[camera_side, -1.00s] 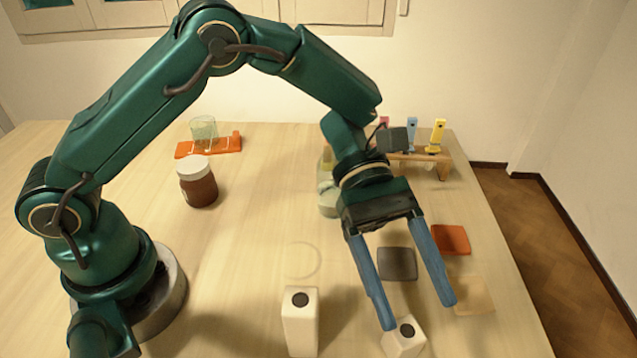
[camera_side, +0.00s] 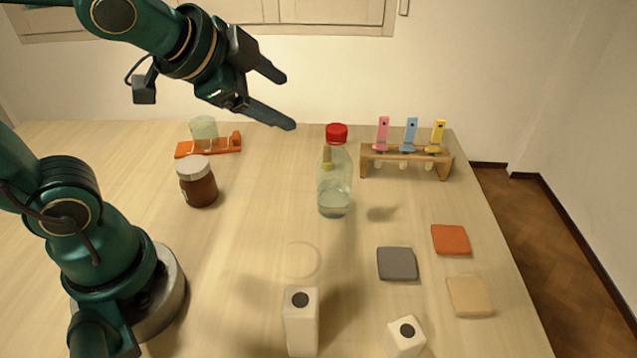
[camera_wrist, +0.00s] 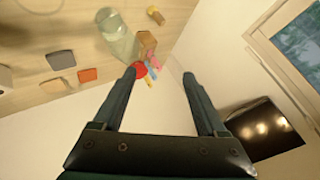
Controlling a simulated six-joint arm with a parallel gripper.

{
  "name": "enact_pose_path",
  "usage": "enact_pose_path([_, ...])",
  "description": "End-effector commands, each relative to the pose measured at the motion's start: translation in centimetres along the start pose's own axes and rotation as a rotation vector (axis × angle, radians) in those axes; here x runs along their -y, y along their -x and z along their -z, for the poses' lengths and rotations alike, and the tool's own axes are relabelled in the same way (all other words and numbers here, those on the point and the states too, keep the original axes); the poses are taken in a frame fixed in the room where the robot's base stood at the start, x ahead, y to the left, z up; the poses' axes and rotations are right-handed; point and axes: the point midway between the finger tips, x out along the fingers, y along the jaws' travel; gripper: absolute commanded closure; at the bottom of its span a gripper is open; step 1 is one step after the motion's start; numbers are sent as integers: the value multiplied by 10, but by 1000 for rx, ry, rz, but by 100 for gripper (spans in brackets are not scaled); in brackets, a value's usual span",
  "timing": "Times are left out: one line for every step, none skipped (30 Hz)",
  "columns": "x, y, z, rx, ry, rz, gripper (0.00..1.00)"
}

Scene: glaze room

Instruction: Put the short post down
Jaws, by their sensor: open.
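The short post (camera_side: 407,340), white with a dark round spot on its top, stands on the table at the front, cut off by the bottom edge of the side view. A taller white post (camera_side: 301,325) with the same spot stands to its left. My gripper (camera_side: 288,102) is open and empty, high above the back of the table and well away from both posts. In the wrist view my two fingers (camera_wrist: 159,74) are spread with nothing between them. I cannot make out the short post there.
A red-capped bottle (camera_side: 334,190) stands mid-table, with a wooden rack (camera_side: 408,162) of coloured clips behind it. Grey (camera_side: 397,264), orange (camera_side: 451,240) and tan (camera_side: 470,296) tiles lie at the right. A brown jar (camera_side: 198,187) and an orange holder (camera_side: 222,147) with a glass are at the left.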

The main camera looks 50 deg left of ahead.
Motion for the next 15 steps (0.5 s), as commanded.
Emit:
enact_pose_path([-14,11,-19,57,165,-43,26])
enact_pose_path([-24,17,-29,92,260,-74,26])
enact_pose_path([-36,24,-40,136,370,-111,26])
enact_pose_path([-45,28,-46,165,443,-136,26])
enact_pose_path([-53,33,-52,192,507,-158,26])
enact_pose_path([-63,38,-58,222,574,-183,26])
enact_pose_path([-69,41,-61,241,616,-200,26])
enact_pose_path([-73,44,-63,256,650,-212,26])
enact_pose_path([-78,46,-65,271,682,-225,26])
enact_pose_path([-80,48,-67,280,699,-231,26])
enact_pose_path([-82,48,-67,286,710,-237,26])
enact_pose_path([-84,49,-68,290,718,-240,26])
enact_pose_path([-84,49,-68,291,720,-241,26])
enact_pose_path([-84,49,-68,292,720,-241,26])
enact_pose_path([-84,49,-68,291,719,-240,26])
